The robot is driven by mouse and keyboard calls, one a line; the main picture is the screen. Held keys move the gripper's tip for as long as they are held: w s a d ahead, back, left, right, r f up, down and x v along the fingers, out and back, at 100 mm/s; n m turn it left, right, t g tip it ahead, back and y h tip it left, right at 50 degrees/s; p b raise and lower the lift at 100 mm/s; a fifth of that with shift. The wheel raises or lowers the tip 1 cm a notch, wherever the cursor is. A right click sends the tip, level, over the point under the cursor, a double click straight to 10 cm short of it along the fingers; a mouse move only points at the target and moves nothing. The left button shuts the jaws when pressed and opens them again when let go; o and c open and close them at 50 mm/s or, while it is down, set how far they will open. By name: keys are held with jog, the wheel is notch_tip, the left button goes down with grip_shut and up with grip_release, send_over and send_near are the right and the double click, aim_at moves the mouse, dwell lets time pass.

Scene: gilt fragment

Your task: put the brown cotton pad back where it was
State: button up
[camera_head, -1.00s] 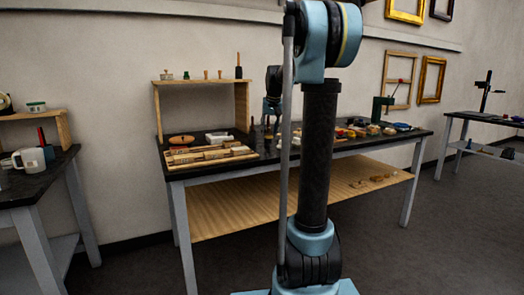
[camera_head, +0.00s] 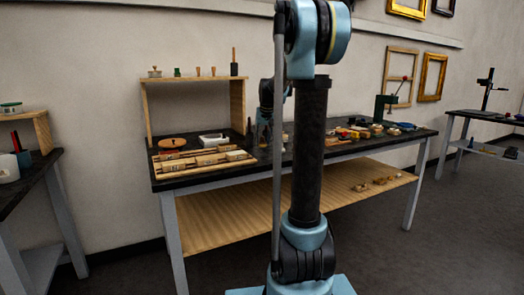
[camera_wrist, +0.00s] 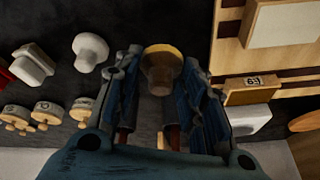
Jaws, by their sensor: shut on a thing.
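The brown cotton pad (camera_wrist: 162,62) is a mushroom-shaped piece with a tan rounded top and a darker brown stem. It sits between the two fingers of my gripper (camera_wrist: 160,80) in the wrist view, and the gripper is shut on it. Dark bench surface (camera_wrist: 215,15) shows around it; whether the pad touches the bench or is clear of it I cannot tell. In the head view my gripper and the pad cannot be made out among the arm and small items over the workbench (camera_head: 200,177).
In the wrist view a white knob-shaped pad (camera_wrist: 90,50) and a white block (camera_wrist: 33,64) lie left of my gripper. Several round wooden stamps (camera_wrist: 48,112) lie lower left. A slatted wooden rack (camera_wrist: 232,52) is close on the right. A wooden shelf (camera_head: 147,115) stands on the bench.

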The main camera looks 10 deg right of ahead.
aim_at(264, 142)
jog(key=shift+d+f, duration=0.1)
jog(key=shift+f, duration=2.1)
jog(key=o, duration=1.1)
jog(key=shift+s, duration=0.1)
jog(key=a+v, duration=0.1)
jog(key=v, duration=1.1)
jog(key=s+f, duration=0.8)
jog(key=s, duration=0.5)
jog(key=s+f+n+g, duration=0.1)
jog(key=s+f, duration=0.7)
jog(key=s, duration=0.5)
jog(key=s+f+g, duration=0.1)
jog(key=s+f, duration=0.8)
jog(key=s, duration=0.4)
jog(key=shift+s+h, duration=0.2)
jog(key=shift+h, duration=0.1)
